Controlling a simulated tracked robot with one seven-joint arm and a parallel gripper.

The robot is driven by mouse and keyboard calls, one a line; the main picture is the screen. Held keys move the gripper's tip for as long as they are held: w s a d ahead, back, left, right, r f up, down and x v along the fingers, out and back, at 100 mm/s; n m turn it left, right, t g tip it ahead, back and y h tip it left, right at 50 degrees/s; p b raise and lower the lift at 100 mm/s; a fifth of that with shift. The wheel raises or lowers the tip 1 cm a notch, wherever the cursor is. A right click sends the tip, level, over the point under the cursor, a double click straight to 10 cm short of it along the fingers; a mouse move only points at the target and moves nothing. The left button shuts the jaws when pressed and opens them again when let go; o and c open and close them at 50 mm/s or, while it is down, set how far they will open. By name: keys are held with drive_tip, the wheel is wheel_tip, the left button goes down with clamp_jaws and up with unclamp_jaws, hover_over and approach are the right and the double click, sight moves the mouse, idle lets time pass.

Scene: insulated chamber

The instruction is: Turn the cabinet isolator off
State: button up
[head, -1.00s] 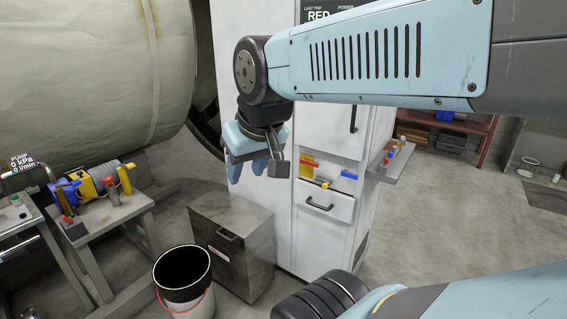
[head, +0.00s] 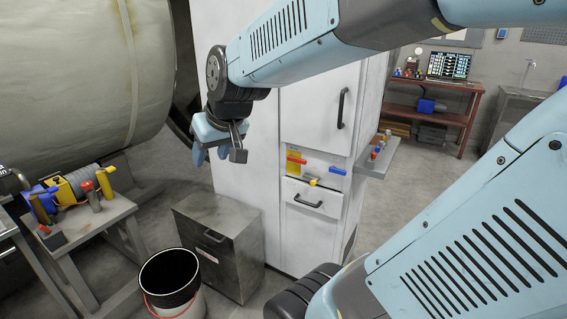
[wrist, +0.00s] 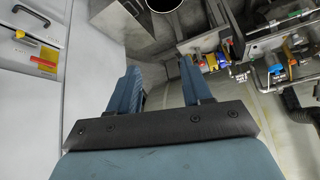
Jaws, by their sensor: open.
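A tall white cabinet (head: 232,90) stands in the middle of the head view. On its front a red handle (head: 296,160) sits on a yellow plate (head: 292,168). A blue handle (head: 337,171) is to its right and a yellow handle (head: 313,182) below. The frames do not show clearly which is the isolator. My gripper (head: 210,154) is open and empty, left of these handles in the picture and apart from them. In the wrist view the open fingers (wrist: 162,90) point at free space, with the red handle (wrist: 43,63) at the far left.
A grey metal box (head: 220,250) and a bucket (head: 172,280) stand on the floor before the cabinet. A bench (head: 85,225) with pump parts is left, beside a large tank (head: 80,80). A small shelf (head: 375,160) juts from the cabinet's right side.

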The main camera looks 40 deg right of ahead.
sight(300, 162)
drive_tip(key=w+d+f+t+h, duration=0.1)
drive_tip(key=w+d+f, duration=0.35)
drive_tip(key=w, duration=0.25)
drive_tip(key=w+d+f+h, duration=0.2)
drive_tip(key=w+d+f, duration=0.25)
drive_tip(key=w, duration=0.25)
drive_tip(key=w+d+f+t+h, duration=0.1)
drive_tip(key=w+d+f, duration=0.3)
drive_tip(key=w+f, duration=0.3)
drive_tip(key=d+f+n+g+h, duration=0.1)
drive_tip(key=d+f+n+h, duration=0.1)
drive_tip(key=d+f+h, duration=0.65)
drive_tip(key=d+f+n+g+h, duration=0.15)
drive_tip(key=d+f+h, duration=0.3)
drive_tip(key=d, duration=0.65)
drive_tip(key=shift+t+h, duration=0.25)
drive_tip(key=shift+h, duration=0.05)
drive_tip(key=x, duration=1.3)
drive_tip(key=shift+s+d+r, duration=0.2)
drive_tip(key=shift+d, duration=0.15)
clamp_jaws()
drive_tip(key=shift+n, duration=0.25)
